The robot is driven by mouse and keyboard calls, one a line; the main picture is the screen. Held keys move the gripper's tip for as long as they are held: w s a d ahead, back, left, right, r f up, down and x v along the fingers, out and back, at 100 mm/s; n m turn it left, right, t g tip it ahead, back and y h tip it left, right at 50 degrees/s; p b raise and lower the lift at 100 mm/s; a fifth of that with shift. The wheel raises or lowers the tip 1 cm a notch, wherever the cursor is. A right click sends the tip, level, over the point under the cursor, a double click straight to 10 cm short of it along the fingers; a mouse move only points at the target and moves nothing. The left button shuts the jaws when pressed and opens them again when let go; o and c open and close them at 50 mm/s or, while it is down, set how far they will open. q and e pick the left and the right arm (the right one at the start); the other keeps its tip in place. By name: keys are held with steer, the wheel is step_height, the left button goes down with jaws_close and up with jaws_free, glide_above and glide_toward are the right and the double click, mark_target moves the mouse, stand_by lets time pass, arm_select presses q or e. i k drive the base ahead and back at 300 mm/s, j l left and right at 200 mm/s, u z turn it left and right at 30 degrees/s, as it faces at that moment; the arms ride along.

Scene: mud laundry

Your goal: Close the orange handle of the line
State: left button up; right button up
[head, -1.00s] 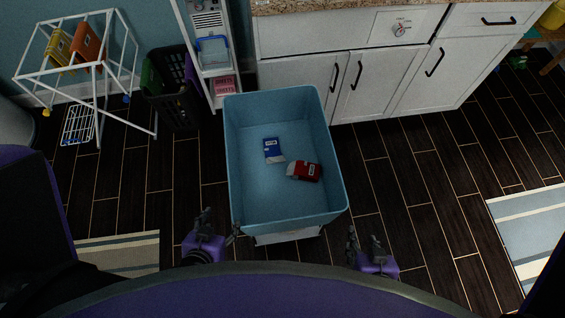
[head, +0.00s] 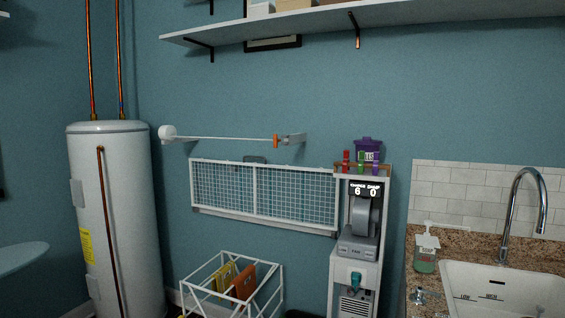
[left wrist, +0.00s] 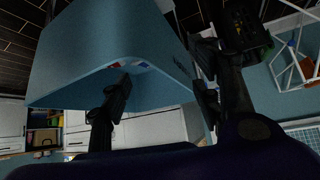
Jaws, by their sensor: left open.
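The orange handle (head: 276,142) is upright near the right end of a thin white line (head: 225,138) on the blue wall. The line runs from a round white reel (head: 167,133) at the left to a grey wall bracket (head: 293,138) at the right. The handle is small in view, and I cannot tell its exact position on the bracket. My left gripper (left wrist: 162,66) is open in the left wrist view, its fingers apart near the rim of the blue bin. It is far from the handle. My right gripper is out of view.
The blue bin (left wrist: 110,40) is close to my left gripper. A folded wall rack (head: 265,192) hangs below the line, and a white drying rack (head: 215,285) stands under it.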

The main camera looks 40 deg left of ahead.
mark_target(277, 140)
steer(key=k+j, duration=0.1)
steer(key=j, duration=0.5)
steer(key=k+j, duration=0.15)
steer(key=j, duration=0.15)
steer(key=j+z, duration=0.25)
steer(key=j, duration=0.85)
steer(key=k, duration=0.05)
